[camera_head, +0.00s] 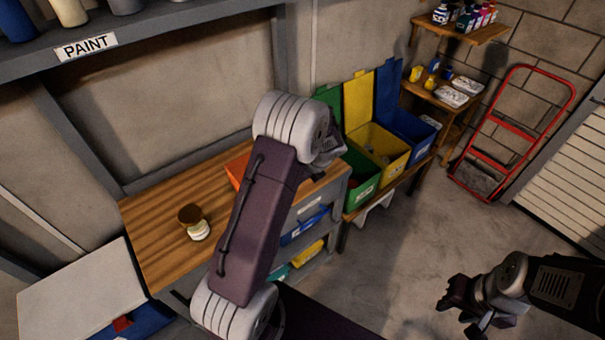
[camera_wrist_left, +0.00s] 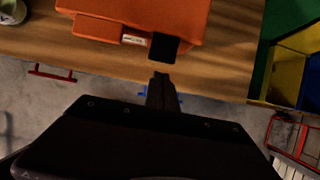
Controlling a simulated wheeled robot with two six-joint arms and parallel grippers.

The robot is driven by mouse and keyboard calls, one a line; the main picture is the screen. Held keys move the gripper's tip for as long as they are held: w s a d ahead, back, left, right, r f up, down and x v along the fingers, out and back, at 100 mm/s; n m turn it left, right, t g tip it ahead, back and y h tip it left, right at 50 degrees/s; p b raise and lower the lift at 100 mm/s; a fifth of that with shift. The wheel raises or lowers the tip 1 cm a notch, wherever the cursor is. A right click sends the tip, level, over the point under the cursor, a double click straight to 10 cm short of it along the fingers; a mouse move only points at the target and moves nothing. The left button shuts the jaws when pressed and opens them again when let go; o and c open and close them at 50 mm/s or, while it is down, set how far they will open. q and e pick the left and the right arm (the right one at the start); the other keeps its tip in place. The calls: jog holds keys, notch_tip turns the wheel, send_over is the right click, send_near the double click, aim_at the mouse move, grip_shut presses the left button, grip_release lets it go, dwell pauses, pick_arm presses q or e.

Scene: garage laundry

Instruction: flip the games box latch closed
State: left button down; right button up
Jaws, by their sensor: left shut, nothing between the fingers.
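The orange games box (camera_wrist_left: 185,14) sits on the wooden workbench; in the head view its corner (camera_head: 237,170) shows beside my left arm, which hides the rest. A small black latch (camera_wrist_left: 163,47) is at the front of the box, right of a small label; I cannot tell whether it is fastened. My left gripper (camera_wrist_left: 161,79) is shut and empty, its tips just in front of and below the latch with a small gap. My arm mostly hides this gripper in the head view. My right gripper (camera_head: 465,310) looks open and empty, over the floor, away from the bench.
A brown-topped jar (camera_head: 194,222) stands on the workbench (camera_head: 155,222) left of the box. Green, yellow (camera_head: 385,150) and blue lidded bins stand right of the bench. A red hand truck (camera_head: 510,130) leans by the wall. The floor between is clear.

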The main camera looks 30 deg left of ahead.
jog(key=shift+r+p, duration=0.85)
jog(key=shift+r, duration=0.05)
notch_tip(320, 180, up, 10)
jog(key=s+p, duration=0.1)
jog(key=p, duration=0.8)
jog(key=shift+s+a+f+p, duration=0.15)
jog(key=shift+a+f+p, duration=0.05)
jog(key=shift+a+p, duration=0.1)
jog(key=shift+f, duration=0.15)
